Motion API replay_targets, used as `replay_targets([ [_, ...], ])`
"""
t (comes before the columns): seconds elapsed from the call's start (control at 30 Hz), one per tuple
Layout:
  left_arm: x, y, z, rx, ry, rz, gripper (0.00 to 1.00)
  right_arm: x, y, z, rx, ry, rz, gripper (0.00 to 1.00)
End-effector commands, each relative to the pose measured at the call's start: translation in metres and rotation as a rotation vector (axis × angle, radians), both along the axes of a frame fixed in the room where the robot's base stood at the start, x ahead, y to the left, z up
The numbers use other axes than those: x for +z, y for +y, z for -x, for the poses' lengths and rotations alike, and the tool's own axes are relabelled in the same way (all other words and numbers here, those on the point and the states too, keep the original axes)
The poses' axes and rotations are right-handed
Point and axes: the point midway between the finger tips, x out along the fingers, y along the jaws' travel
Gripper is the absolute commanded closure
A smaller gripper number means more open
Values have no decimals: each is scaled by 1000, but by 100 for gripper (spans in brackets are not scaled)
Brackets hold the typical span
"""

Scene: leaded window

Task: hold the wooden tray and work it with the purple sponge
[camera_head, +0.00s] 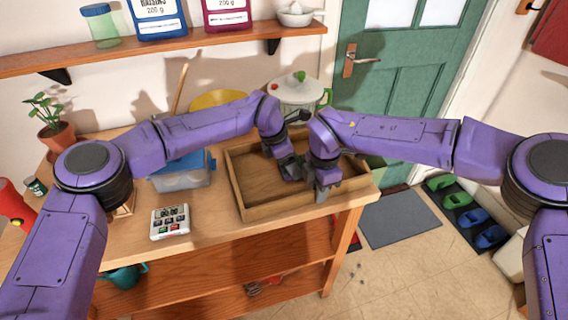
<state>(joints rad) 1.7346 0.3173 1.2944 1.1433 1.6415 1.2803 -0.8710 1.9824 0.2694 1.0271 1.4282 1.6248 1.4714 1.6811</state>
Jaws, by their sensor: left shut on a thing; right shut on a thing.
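The wooden tray (262,209) is a shallow open box near the right end of the wooden bench. My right gripper (322,193) is shut on the tray's front wall. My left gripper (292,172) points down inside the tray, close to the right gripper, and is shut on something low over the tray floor. I cannot make out the purple sponge apart from my purple arms; it seems hidden under the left gripper. The right part of the tray floor is hidden behind my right arm.
A blue-lidded clear box (183,178) and a white keypad device (170,222) stand left of the tray on the bench (220,232). A white pot (295,92) and a yellow item (217,98) stand behind. A wall shelf (190,42) is above.

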Motion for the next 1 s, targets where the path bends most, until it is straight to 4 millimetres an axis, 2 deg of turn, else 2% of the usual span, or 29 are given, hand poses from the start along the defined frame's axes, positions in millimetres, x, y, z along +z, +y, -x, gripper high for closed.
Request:
replay_targets([
  [0.2, -2, -16, -7, -2, 2, 0, 57, 1, 1, 0, 1, -1, 0, 100],
  [0.53, 1, -17, -7, -1, 1, -1, 57, 1, 1, 0, 2, 0, -1, 100],
  [1.0, 55, -17, -8, -1, -1, 0, 57, 0, 0, 0, 1, 0, -1, 100],
])
